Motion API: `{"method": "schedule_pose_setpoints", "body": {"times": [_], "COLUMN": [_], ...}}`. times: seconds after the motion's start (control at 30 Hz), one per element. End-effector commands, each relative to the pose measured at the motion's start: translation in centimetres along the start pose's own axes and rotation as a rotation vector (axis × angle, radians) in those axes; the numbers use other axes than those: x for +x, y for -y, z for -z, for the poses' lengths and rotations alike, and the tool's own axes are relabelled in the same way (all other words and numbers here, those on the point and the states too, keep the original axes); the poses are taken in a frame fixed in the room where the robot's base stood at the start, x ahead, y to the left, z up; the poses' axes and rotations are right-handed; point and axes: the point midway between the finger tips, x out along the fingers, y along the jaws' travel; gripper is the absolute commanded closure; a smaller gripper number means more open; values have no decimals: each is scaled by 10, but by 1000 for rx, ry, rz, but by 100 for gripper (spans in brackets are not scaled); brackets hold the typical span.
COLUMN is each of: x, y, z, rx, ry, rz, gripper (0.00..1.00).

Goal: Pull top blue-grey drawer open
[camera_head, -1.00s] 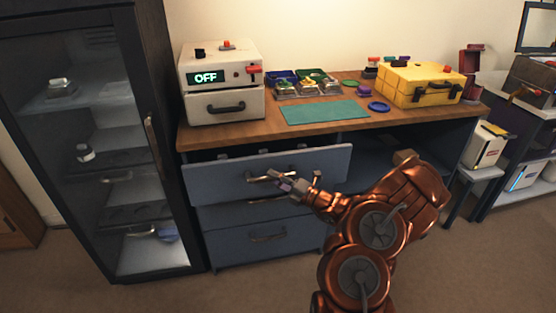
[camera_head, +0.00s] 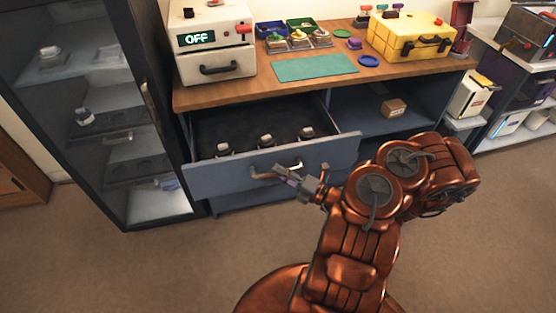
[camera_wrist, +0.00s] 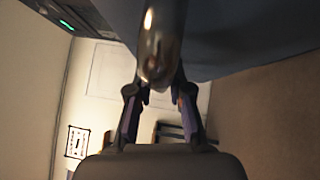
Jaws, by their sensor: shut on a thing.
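The top blue-grey drawer (camera_head: 225,180) stands well out from the desk, and its dark inside shows. Several small pale-topped items, one of them near the middle (camera_head: 265,141), stand in it. My gripper (camera_head: 282,176) is at the drawer's front, shut on its metal handle (camera_head: 262,173). In the wrist view the handle (camera_wrist: 160,55) runs between my gripper's fingers (camera_wrist: 160,95), and the drawer front (camera_wrist: 245,35) fills the upper right. The lower drawers are mostly hidden under the open one.
A glass-door cabinet (camera_head: 85,110) stands close on the left. The wooden desktop (camera_head: 225,96) holds a white device reading OFF (camera_head: 214,50), a teal mat (camera_head: 310,67) and a yellow case (camera_head: 410,38). A small box (camera_head: 393,107) sits on the open shelf. Carpet (camera_head: 130,265) is clear in front.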

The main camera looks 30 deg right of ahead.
Motion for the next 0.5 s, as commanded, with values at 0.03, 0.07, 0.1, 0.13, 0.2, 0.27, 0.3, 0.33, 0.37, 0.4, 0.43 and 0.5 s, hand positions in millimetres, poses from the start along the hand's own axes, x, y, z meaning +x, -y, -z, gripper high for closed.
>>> {"method": "schedule_pose_setpoints", "body": {"times": [0.03, 0.07, 0.1, 0.13, 0.2, 0.27, 0.3, 0.33, 0.37, 0.4, 0.43, 0.5], "x": [-2, -2, -3, -4, -4, -4, -4, -4, -4, -4, -4, -4], "y": [-2, -2, -2, -2, -2, -2, -2, -2, -2, -2, -2, -1], "z": [1, 2, 3, 3, 4, 4, 4, 4, 4, 4, 4, 4], "rx": [2, 2, 1, 1, 0, -1, -1, -1, -1, -1, -1, -1], "ry": [2, 2, 1, 1, 0, 0, 0, 0, 0, 0, 0, 0], "rz": [-1, -1, -1, -1, -1, -1, -1, -1, -1, -1, -1, -1], "gripper": [100, 100, 100, 100, 100, 100, 100, 100, 100, 100, 100, 100]}}
